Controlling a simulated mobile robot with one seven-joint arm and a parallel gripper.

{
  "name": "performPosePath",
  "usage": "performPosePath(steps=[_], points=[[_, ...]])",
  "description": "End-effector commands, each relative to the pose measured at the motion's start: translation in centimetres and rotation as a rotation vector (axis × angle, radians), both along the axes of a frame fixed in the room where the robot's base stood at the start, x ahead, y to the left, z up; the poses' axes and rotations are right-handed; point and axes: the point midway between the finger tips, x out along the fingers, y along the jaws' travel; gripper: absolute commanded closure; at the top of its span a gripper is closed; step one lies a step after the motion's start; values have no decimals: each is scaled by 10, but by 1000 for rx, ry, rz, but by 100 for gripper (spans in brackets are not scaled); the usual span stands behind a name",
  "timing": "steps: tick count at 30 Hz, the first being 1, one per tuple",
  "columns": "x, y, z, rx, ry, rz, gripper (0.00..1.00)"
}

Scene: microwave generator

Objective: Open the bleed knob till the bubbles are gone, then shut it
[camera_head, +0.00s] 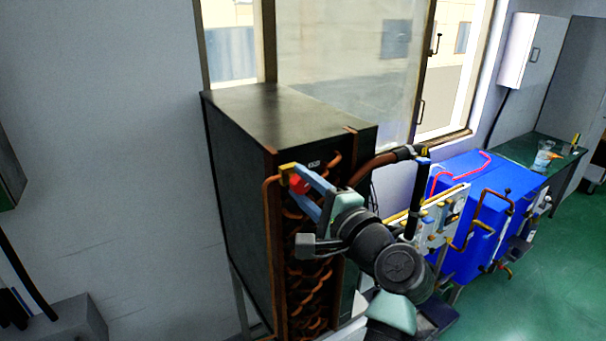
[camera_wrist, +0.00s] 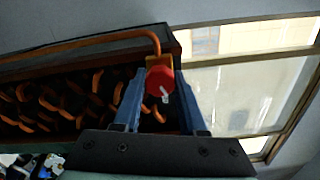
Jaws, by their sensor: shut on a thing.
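The red bleed knob (camera_head: 299,184) sits on a brass fitting (camera_head: 287,171) at the top of a copper pipe on the front of the dark cabinet. In the wrist view the red knob (camera_wrist: 160,80) shows a small white mark and lies between the tips of the two blue fingers. My gripper (camera_head: 302,186) is shut on the knob, its fingers on either side. In the wrist view my gripper (camera_wrist: 158,88) points straight at the knob. I cannot make out any bubbles or a sight glass in these views.
The dark cabinet (camera_head: 240,160) has rows of copper coil bends down its front. A blue machine (camera_head: 480,215) with gauges and pipes stands to the right of my arm. A window (camera_head: 345,65) is behind. Green floor (camera_head: 560,270) is clear at the right.

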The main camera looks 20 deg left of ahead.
Motion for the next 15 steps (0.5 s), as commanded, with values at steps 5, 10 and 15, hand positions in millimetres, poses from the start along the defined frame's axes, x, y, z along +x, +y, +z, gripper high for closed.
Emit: performPosePath(steps=[5, 10, 15], points=[[0, -1, 3, 92, 119, -2, 100], [0, 0, 2, 162, 211, -3, 100], [0, 0, 1, 213, 274, -1, 100]])
